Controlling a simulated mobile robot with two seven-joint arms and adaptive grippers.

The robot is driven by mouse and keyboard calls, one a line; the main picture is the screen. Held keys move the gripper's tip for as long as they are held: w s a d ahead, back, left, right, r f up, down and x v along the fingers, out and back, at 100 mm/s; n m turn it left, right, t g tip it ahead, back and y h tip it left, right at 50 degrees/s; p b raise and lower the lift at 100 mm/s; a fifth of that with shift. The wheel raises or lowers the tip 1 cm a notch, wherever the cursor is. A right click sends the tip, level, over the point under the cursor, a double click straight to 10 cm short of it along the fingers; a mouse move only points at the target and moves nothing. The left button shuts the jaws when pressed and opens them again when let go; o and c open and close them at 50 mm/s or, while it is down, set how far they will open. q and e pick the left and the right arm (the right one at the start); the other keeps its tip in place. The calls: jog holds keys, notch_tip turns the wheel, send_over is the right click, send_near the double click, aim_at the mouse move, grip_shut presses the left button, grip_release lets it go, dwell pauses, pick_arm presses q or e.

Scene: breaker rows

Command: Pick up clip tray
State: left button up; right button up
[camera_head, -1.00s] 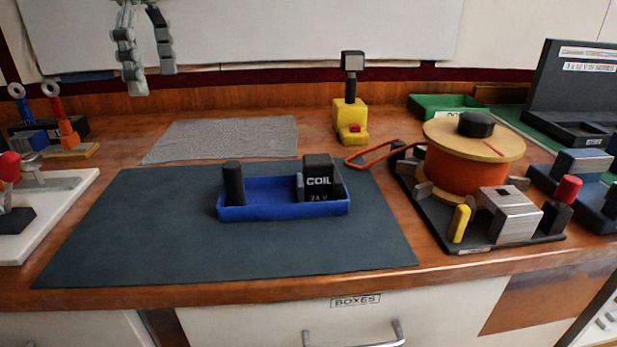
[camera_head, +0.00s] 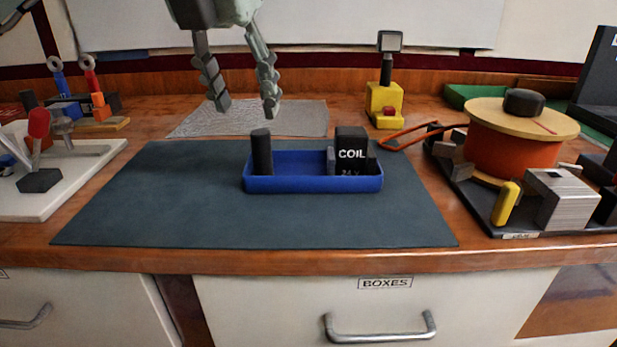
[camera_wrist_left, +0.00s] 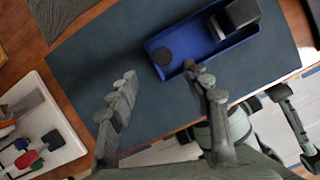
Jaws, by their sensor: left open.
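The clip tray appears to be the blue open tray (camera_head: 270,184) on the dark mat, also seen in the left wrist view (camera_wrist_left: 182,68). It holds a black cylinder (camera_head: 261,152) at its left end and a black block marked COIL (camera_head: 351,150) at its right. My left gripper (camera_head: 245,108) is open and empty, above and behind the tray's left part in the head view. In the left wrist view the open fingers (camera_wrist_left: 160,88) hang above the mat, with the tray beyond and to the right.
The dark mat (camera_head: 150,215) is bare left of the tray. A grey cloth (camera_head: 190,120) lies behind. A yellow stand (camera_head: 385,105) and an orange spool (camera_head: 515,150) on a black base stand right. A white board (camera_head: 80,165) with levers is left.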

aim_at(261, 132)
pick_arm(q)
jog(key=f, duration=0.2)
jog(key=shift+w+d+f+n, duration=0.25)
jog(key=shift+w+f+n, duration=0.05)
jog(key=shift+w, duration=0.1)
jog(key=x, duration=0.2)
jog(key=p+x, duration=0.1)
jog(key=x, duration=0.2)
jog(key=shift+w+d, duration=0.2)
jog(key=shift+w, duration=0.1)
jog(key=shift+r, duration=0.1)
pick_arm(e)
notch_tip(261, 132, down, 2)
jog(key=shift+f, duration=0.1)
pick_arm(q)
jog(key=shift+c, duration=0.6)
grip_shut()
jog(key=shift+r, duration=0.1)
